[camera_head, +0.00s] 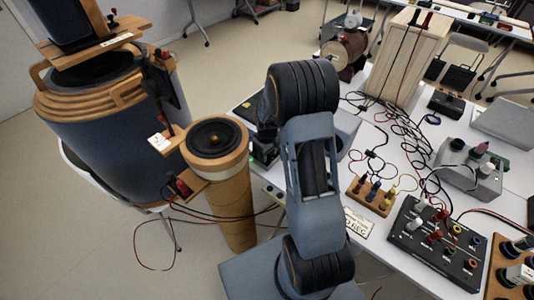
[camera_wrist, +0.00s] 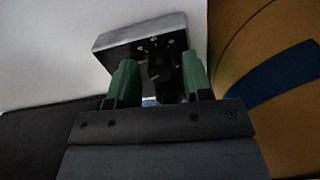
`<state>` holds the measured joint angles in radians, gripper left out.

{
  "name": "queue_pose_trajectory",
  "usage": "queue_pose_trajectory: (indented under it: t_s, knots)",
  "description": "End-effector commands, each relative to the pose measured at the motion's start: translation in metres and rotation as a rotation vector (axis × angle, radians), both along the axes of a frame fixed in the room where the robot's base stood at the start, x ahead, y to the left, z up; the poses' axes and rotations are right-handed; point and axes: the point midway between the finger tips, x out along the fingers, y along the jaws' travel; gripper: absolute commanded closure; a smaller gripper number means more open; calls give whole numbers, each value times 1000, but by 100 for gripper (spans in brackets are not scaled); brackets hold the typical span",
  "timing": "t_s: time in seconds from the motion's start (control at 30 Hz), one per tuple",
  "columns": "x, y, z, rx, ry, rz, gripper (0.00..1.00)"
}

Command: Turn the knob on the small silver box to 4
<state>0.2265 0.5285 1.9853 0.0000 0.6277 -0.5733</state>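The small silver box (camera_wrist: 112,42) shows in the wrist view, with silver edges and a dark front face marked with pale dots. A black knob (camera_wrist: 160,70) stands out from the middle of that face. My gripper (camera_wrist: 158,72) has two green fingers, spread apart, one on each side of the knob. A gap shows at the left finger; contact at the right finger is hard to tell. The knob's setting and the dial numbers are too dark and small to read. In the head view my arm hides most of the gripper, and I cannot make out the knob.
A wooden cylinder with a speaker (camera_head: 215,138) stands close left of my arm, beside a large dark barrel (camera_head: 105,130). The white table (camera_head: 385,235) holds tangled cables (camera_head: 405,130), a black terminal board (camera_head: 435,240) and a wooden box (camera_head: 405,60).

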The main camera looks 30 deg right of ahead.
Motion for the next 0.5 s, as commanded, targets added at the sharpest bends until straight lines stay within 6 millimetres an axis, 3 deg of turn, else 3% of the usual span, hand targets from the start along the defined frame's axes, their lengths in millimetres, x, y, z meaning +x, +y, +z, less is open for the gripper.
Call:
queue_pose_trajectory:
  t_s: [0.43, 0.5]
  knots:
    - [0, 0, 0, 0, 0, 0, 98]
    - [0, 0, 0, 0, 0, -4, 99]
